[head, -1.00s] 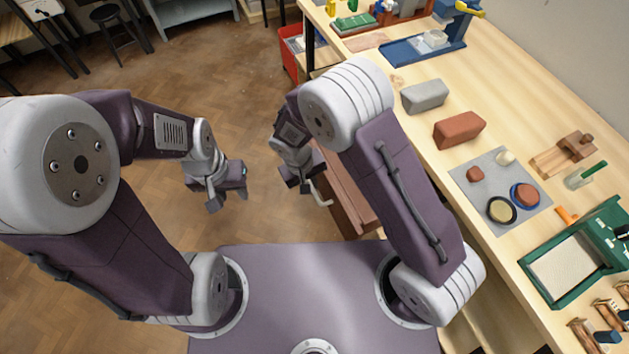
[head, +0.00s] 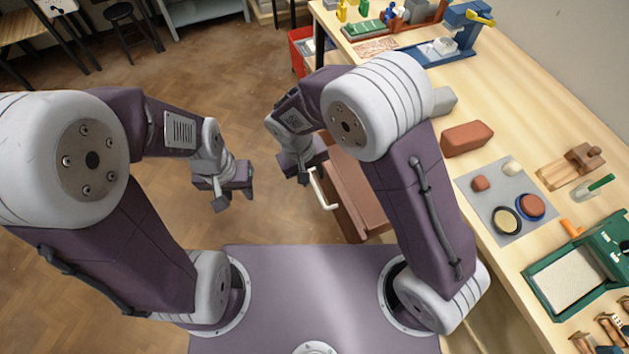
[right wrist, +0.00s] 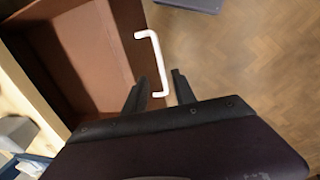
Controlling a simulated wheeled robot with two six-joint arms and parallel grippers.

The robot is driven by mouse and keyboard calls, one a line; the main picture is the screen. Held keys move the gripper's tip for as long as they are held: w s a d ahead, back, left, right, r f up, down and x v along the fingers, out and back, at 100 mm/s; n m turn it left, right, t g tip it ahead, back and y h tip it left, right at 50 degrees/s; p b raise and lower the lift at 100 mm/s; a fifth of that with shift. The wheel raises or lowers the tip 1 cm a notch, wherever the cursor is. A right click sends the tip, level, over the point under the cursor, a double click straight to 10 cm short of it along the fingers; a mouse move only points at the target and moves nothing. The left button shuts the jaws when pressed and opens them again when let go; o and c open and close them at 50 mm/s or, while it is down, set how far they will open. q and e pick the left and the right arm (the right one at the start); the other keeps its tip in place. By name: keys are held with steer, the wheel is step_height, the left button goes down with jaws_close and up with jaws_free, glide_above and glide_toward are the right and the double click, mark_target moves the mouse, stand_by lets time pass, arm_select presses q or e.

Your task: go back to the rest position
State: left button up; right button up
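My left gripper (head: 232,199) hangs over the bare floor with its fingers apart and nothing between them. My right gripper (head: 305,176) is just left of the white handle (head: 323,189) of a pulled-out brown drawer (head: 352,185) under the bench. In the right wrist view the two fingers of my right gripper (right wrist: 158,84) stand apart. The near end of the handle (right wrist: 152,62) shows between them in the picture, but the fingers are not closed on it. The open drawer (right wrist: 90,50) looks empty where it shows; part is hidden by my right arm in the head view.
The wooden bench (head: 535,110) runs along the right side, close to my right arm. On it are a terracotta block (head: 467,139), a grey mat (head: 487,213) with small items, and a green tray (head: 570,278). Open floor (head: 265,215) lies between my arms.

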steer(key=shift+a+r, duration=0.1)
steer(key=shift+r, duration=0.5)
steer(key=w+d+r, duration=0.1)
steer(key=w+d+r+m, duration=0.1)
steer(key=d, duration=0.1)
steer(key=w+d+r+m, duration=0.1)
steer(key=d, duration=0.1)
steer(key=shift+w+d+r, duration=0.2)
steer(key=shift+w+d, duration=0.05)
steer(key=shift+w, duration=0.05)
steer(key=s+d+r+m+y, duration=0.25)
steer(key=s+d+m, duration=0.35)
steer(key=d, duration=0.8)
steer(key=shift+s+a+f+n, duration=0.1)
steer(key=shift+s+f+n, duration=0.15)
steer(key=shift+s+n, duration=0.45)
steer(key=shift+s+a+f+n, duration=0.1)
steer(key=shift+s+f+n, duration=0.25)
steer(key=shift+s, duration=0.7)
steer(key=shift+s+a+f+n, duration=0.1)
steer(key=shift+s+f+n, duration=0.1)
steer(key=shift+s+n, duration=0.5)
